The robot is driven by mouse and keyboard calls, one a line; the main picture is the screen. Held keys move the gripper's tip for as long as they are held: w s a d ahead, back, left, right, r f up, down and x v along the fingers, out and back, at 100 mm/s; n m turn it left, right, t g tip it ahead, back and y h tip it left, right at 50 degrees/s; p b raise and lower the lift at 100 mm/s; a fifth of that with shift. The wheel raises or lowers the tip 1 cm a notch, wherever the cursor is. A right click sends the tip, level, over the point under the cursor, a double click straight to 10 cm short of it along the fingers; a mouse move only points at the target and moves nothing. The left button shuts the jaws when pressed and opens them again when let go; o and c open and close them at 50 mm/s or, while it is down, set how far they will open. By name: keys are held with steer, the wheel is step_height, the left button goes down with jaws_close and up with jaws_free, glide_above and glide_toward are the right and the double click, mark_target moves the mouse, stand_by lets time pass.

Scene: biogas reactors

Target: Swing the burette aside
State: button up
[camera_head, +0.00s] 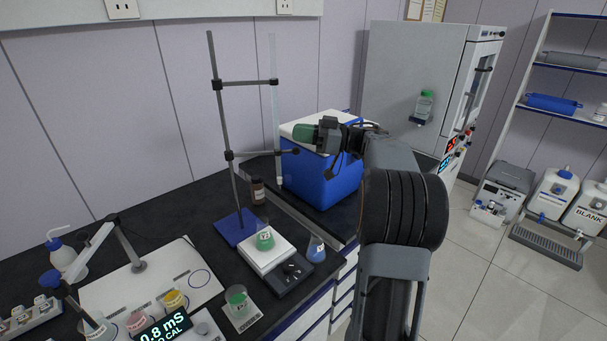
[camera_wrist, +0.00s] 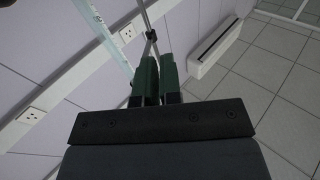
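The burette (camera_head: 275,115) is a clear upright tube held beside a dark stand rod (camera_head: 222,120) by an upper clamp (camera_head: 247,83) and a lower clamp (camera_head: 265,153). Its lower tip is above the bench, behind the balance. My gripper (camera_head: 296,132), with green fingers, is just right of the burette in the head view, near the lower clamp's end. The graduated burette (camera_wrist: 105,38) slants past on the left there, apart from the fingers. I cannot tell whether the gripper touches the clamp.
A green-liquid beaker (camera_head: 265,240) stands on the white balance (camera_head: 267,252). A flask of blue liquid (camera_head: 316,249) and a brown bottle (camera_head: 258,191) are nearby. A blue box with a white lid (camera_head: 318,180) stands behind my gripper. A large grey cabinet (camera_head: 405,85) is farther right.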

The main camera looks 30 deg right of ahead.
steer(key=s+a+m+t+b, duration=0.1)
steer(key=a, duration=0.1)
steer(key=s+a+m+t+b, duration=0.1)
steer(key=a+m+t, duration=0.1)
steer(key=s+a+r+m+t+h+b, duration=0.1)
steer(key=m+t, duration=0.1)
steer(key=shift+s+a, duration=0.3)
steer(key=shift+a, duration=0.1)
jaws_close()
steer(key=s+f+m+t+h+b, duration=0.3)
steer(key=m+t+h, duration=0.3)
steer(key=m, duration=0.3)
steer(key=m+g+h+p, duration=0.1)
steer(key=m+h+p, duration=1.05)
steer(key=m, duration=0.55)
glide_toward(297, 154)
steer(key=s, duration=0.2)
steer(key=s+a+h, duration=0.1)
steer(key=shift+s+b, duration=0.4)
steer(key=p+x, duration=0.1)
steer(key=x, duration=0.2)
steer(key=p+x, duration=0.2)
steer(key=x, duration=0.2)
steer(key=p+x, duration=0.2)
steer(key=x, duration=0.2)
steer(key=shift+w+f, duration=0.15)
steer(key=shift+f, duration=0.15)
steer(key=shift+w, duration=0.1)
